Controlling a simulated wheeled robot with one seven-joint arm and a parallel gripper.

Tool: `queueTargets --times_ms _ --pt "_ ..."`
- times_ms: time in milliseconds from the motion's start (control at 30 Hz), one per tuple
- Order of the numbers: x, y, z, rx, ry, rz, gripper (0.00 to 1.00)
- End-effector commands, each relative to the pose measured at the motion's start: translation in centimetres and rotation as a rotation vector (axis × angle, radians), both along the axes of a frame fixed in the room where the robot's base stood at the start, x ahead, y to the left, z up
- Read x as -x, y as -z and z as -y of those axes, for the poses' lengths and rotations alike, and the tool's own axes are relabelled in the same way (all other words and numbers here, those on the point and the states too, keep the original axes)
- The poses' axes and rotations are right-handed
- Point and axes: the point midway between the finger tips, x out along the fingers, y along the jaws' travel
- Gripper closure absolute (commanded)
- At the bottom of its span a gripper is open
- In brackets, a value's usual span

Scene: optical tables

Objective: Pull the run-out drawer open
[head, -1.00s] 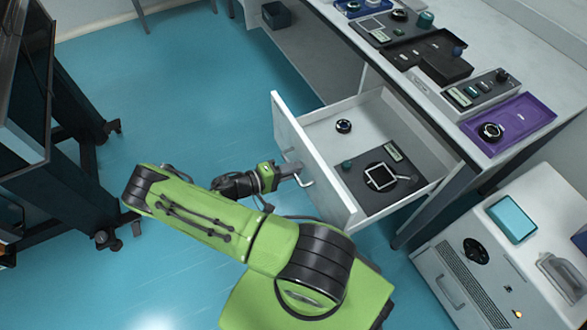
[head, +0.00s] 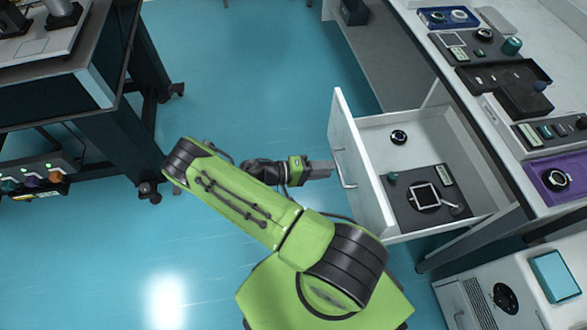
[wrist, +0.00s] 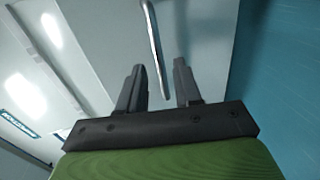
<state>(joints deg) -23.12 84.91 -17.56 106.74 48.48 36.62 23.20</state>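The white run-out drawer (head: 362,178) stands well out from under the bench. Its silver bar handle (head: 343,170) is on the front panel and also shows in the wrist view (wrist: 153,40). My gripper (head: 331,168) is just left of the handle in the head view. In the wrist view its two dark fingers (wrist: 158,68) are apart, and the handle's near end shows between them in the picture. Nothing is held. The fingers look backed off from the bar; the exact gap is hard to tell.
Inside the drawer lie a round black-and-white part (head: 399,137) and a dark mat (head: 418,222) with a square-framed device. The bench top (head: 470,105) carries trays and optics. A dark-legged table (head: 115,105) stands left. Blue floor (head: 235,85) is clear between.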

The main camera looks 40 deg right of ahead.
Motion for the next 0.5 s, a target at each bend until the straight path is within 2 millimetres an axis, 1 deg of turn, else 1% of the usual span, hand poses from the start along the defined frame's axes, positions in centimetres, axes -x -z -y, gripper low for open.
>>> queueTargets --times_ms 33,100,200,300,400,500 --pt "-0.7 -0.4 -1.4 -0.002 -0.007 0.003 0.66" --pt "-1.5 -0.9 -3.2 -0.002 -0.006 0.003 0.66" --pt "-2.5 -1.4 -5.8 -0.003 -0.006 0.003 0.66" --pt "-3.4 -1.8 -7.8 -0.002 -0.005 0.003 0.66" --pt "-4.0 -2.1 -9.2 -0.001 -0.002 0.000 0.66" --pt "-4.2 -2.2 -9.8 -0.001 0.000 0.000 0.66"
